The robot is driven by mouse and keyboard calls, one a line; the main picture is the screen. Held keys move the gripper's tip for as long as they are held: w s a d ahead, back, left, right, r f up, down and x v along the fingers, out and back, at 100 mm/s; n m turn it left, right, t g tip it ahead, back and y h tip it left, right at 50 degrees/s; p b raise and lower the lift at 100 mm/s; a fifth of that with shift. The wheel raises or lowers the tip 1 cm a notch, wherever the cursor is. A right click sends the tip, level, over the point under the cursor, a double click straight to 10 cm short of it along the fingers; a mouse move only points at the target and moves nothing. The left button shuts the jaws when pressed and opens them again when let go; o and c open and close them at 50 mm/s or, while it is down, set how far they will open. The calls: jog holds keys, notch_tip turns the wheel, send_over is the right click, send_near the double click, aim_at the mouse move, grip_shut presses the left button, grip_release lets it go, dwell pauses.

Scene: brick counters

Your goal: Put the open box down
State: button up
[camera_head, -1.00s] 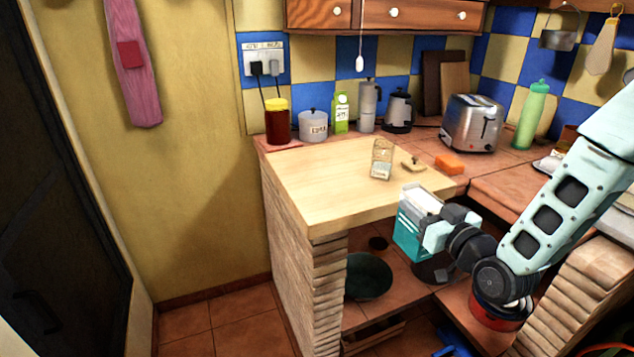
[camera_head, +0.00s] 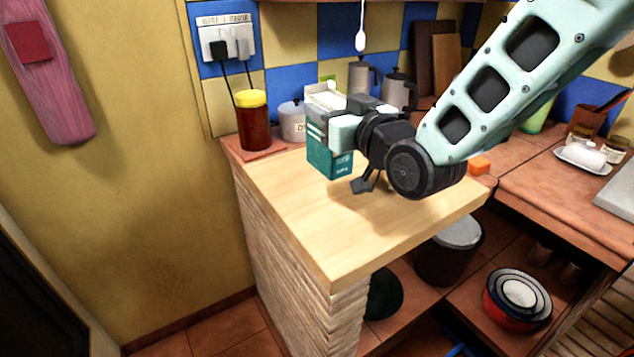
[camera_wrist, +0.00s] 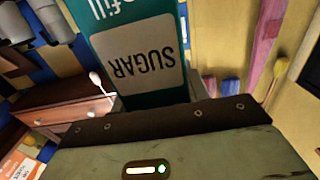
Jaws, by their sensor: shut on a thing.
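The open box is a teal and white carton (camera_head: 329,160) with its top flaps up, near the back left part of the wooden counter top (camera_head: 330,236). In the wrist view the box (camera_wrist: 150,50) shows the word SUGAR on a pale label. My gripper (camera_head: 340,130) is shut on the upper part of the box from the right. The box looks upright and very near the wood; I cannot tell whether its base touches. The fingertips are partly hidden by the gripper body in the head view.
A brown jar with a yellow lid (camera_head: 253,120) and a grey canister (camera_head: 292,122) stand behind and left of the box. Grey pots stand at the back. An orange sponge (camera_head: 480,166) lies to the right. The front of the wood is clear.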

aim_at(329, 158)
notch_tip(329, 158, down, 9)
jog(key=shift+f, duration=0.2)
dwell(0.4)
jog(key=o, duration=1.3)
jog(key=shift+f, duration=0.1)
jog(key=shift+c, duration=0.2)
